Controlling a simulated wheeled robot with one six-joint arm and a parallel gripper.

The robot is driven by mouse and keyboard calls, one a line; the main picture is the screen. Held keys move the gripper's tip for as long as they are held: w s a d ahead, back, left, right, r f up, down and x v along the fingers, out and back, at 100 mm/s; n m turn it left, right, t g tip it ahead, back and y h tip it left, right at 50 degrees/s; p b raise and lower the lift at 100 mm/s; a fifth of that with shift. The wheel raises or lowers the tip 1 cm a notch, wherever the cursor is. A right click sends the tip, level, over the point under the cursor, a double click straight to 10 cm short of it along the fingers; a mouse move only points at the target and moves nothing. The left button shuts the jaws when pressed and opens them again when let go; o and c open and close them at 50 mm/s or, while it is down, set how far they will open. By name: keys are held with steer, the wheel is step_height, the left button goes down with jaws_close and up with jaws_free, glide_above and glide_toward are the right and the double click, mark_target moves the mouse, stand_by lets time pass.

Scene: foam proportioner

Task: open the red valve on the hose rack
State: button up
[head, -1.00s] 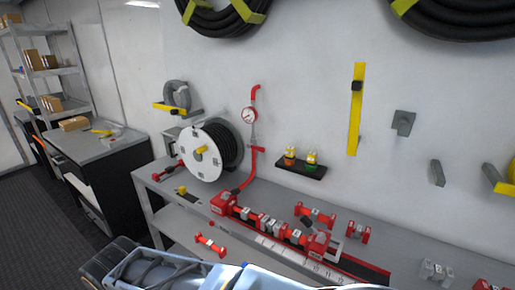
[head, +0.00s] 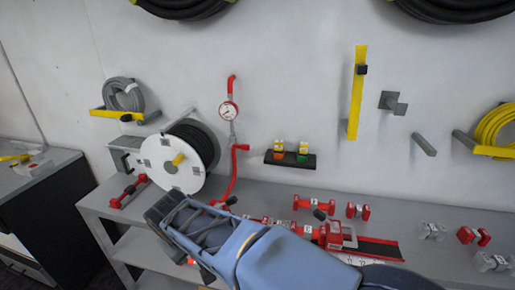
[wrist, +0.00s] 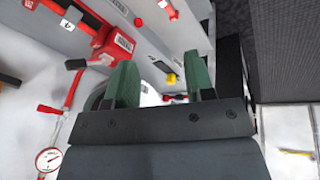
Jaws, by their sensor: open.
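A red valve lever (head: 241,147) sits on the red pipe (head: 230,185) below a round white gauge (head: 229,111) on the wall. In the wrist view a red handle (wrist: 50,108) and the gauge (wrist: 48,159) show at the lower left. My gripper (wrist: 163,82) is open, with two green fingers apart and nothing between them. It is apart from the handle, which lies to the left of the fingers in the wrist view. In the head view my arm reaches over the bench front, and its end is hard to make out.
A hose reel (head: 160,165) with a white disc stands on the grey bench (head: 405,215), left of the pipe. Red fittings (head: 315,203) lie on the bench. A small black shelf (head: 290,160) holds two coloured items. My arm hides part of the bench.

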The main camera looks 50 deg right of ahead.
steer(key=w+d+g+h+b, duration=0.1)
steer(key=w+d+h, duration=0.25)
steer(key=d, duration=0.35)
steer(key=w+d+g+h+b, duration=0.1)
steer(key=w+d+h+b, duration=0.2)
steer(key=d, duration=0.4)
steer(key=h+b, duration=0.1)
steer(key=h, duration=0.8)
glide_toward(244, 148)
steer(key=shift+n, duration=0.4)
steer(key=d+p, duration=0.1)
steer(key=d, duration=0.4)
steer(key=d+p, duration=0.1)
steer(key=d, duration=0.5)
steer(key=shift+w+p, duration=0.2)
steer(key=shift+p, duration=0.15)
steer(key=shift+c, duration=0.3)
jaws_close()
